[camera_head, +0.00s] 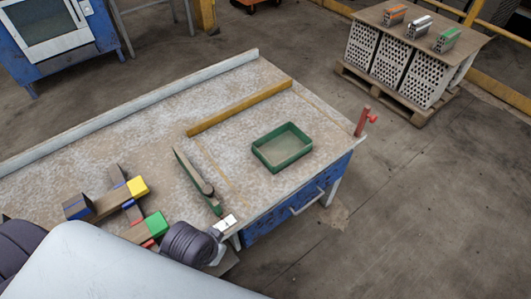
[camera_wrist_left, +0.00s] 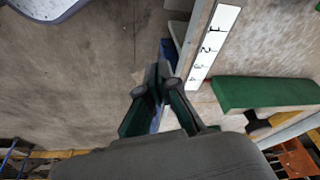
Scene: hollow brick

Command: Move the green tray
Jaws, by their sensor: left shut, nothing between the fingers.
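The green tray (camera_head: 282,156) is a shallow open box, upright on the worn workbench (camera_head: 240,160) near its right end. It looks empty. My left gripper (camera_wrist_left: 158,82) is shut and empty in the left wrist view, its fingertips together. In the head view my left arm is low at the bench's front edge, apart from the tray. Its fingers are not clear there. A green bar-like thing (camera_wrist_left: 268,93) shows at right in the wrist view; I cannot tell whether it is the tray. My right gripper is not in view.
A yellow bar (camera_head: 240,107) lies behind the tray. A long green-and-dark tool (camera_head: 195,177) lies left of it, with coloured blocks (camera_head: 137,187) further left. A red clamp (camera_head: 363,121) stands at the right corner. A numbered white strip (camera_wrist_left: 212,47) shows in the wrist view.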

